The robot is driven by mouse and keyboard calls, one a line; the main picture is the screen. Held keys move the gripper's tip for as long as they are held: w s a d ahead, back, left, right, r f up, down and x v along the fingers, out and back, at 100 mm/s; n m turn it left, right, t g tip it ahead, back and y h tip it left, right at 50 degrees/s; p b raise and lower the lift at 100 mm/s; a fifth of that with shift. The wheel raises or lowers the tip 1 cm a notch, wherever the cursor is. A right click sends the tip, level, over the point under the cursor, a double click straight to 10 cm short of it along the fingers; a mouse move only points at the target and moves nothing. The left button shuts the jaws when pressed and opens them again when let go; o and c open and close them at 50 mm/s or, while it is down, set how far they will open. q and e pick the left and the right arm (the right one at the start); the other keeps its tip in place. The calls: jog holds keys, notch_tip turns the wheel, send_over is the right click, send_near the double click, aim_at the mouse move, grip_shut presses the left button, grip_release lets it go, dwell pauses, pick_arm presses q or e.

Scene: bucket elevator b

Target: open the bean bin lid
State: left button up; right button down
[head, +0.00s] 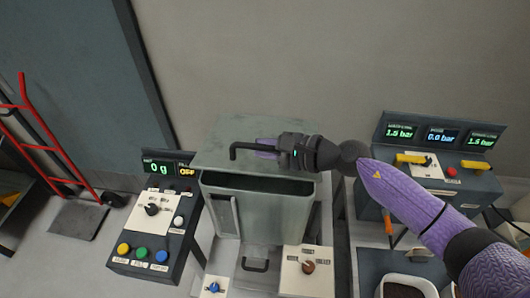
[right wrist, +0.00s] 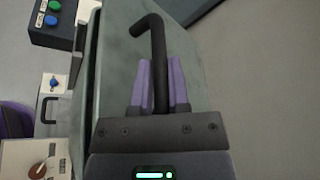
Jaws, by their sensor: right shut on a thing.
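The grey metal bean bin (head: 262,212) stands in the middle of the head view. Its lid (head: 235,128) is tilted up at the back, and a dark opening shows below the lid's front edge. The lid's black bar handle (head: 238,147) shows at the left of my right gripper (head: 266,147). In the right wrist view the handle (right wrist: 154,35) runs between the purple fingers of the gripper (right wrist: 160,85), which are shut on it, over the grey-green lid (right wrist: 120,75). My left gripper is not in view.
A control box (head: 155,230) with a weight display, knob and coloured buttons stands left of the bin. A pressure panel (head: 437,150) with yellow handles stands at the right. A red hand truck (head: 50,150) is at the far left. A bare wall is behind the bin.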

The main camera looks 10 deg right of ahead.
jog(key=w+r, duration=0.1)
jog(key=w+r+m+g, duration=0.1)
jog(key=r, duration=0.1)
jog(key=w+d+r+m, duration=0.1)
jog(key=r, duration=0.1)
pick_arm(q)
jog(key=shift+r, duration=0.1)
pick_arm(e)
jog(key=shift+w+d+r+m+g, duration=0.25)
jog(key=shift+w+r+m+g, duration=0.3)
jog(key=shift+w+r, duration=0.25)
